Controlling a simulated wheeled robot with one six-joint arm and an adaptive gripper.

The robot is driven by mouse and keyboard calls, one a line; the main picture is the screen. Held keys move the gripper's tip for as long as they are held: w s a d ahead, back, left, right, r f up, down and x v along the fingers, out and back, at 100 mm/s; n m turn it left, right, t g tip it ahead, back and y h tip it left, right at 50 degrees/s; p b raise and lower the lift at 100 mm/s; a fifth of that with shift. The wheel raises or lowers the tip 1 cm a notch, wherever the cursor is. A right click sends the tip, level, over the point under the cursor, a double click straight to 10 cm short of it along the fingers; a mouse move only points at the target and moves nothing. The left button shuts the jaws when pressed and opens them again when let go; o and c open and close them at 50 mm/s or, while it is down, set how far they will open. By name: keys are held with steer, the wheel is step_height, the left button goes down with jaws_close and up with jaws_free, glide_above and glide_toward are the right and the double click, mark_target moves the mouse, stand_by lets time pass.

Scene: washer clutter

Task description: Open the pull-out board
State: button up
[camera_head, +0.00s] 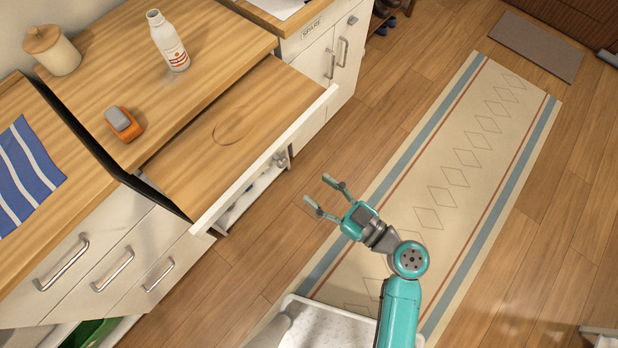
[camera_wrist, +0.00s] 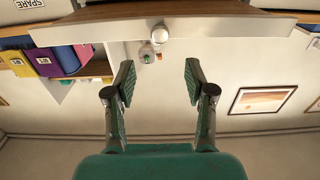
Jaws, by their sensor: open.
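The pull-out board (camera_head: 245,105) is a wooden slab with a white front strip, and it stands out from under the wooden counter in the head view. A round knob (camera_head: 281,161) sits on its front; the knob also shows in the wrist view (camera_wrist: 160,33), at the top middle. The white front strip (camera_wrist: 225,27) spans the top of the wrist view. My gripper (camera_head: 317,189) is open and empty, in front of the board and apart from the knob. In the wrist view its two fingers (camera_wrist: 158,80) are spread below the knob, with nothing between them.
A white bottle (camera_head: 168,42), an orange and grey item (camera_head: 123,124) and a lidded jar (camera_head: 52,50) stand on the counter. Cabinets with handles flank the board, one labelled SPARE (camera_head: 312,29). A striped runner (camera_head: 455,165) lies on the floor; the floor before the board is clear.

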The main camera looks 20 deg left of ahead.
steer(key=shift+v, duration=0.85)
steer(key=shift+f, duration=0.1)
steer(key=s+d+f+m+t+h, duration=0.2)
steer(key=s+d+f+m+h, duration=0.3)
steer(key=d+m+h, duration=0.15)
steer(key=s+d+f+m+t+h, duration=0.35)
steer(key=s+d+m+h, duration=0.2)
steer(key=d, duration=0.25)
steer(key=s+d+r+m+t+h, duration=0.1)
steer(key=s+d+r+t+h, duration=0.1)
steer(key=s+d+r+h, duration=0.2)
steer(key=s+d+r, duration=0.3)
steer(key=s+r, duration=0.3)
steer(key=r, duration=0.2)
steer(key=shift+s+m+h, duration=0.3)
steer(key=shift+r+t, duration=0.1)
steer(key=shift+t, duration=0.15)
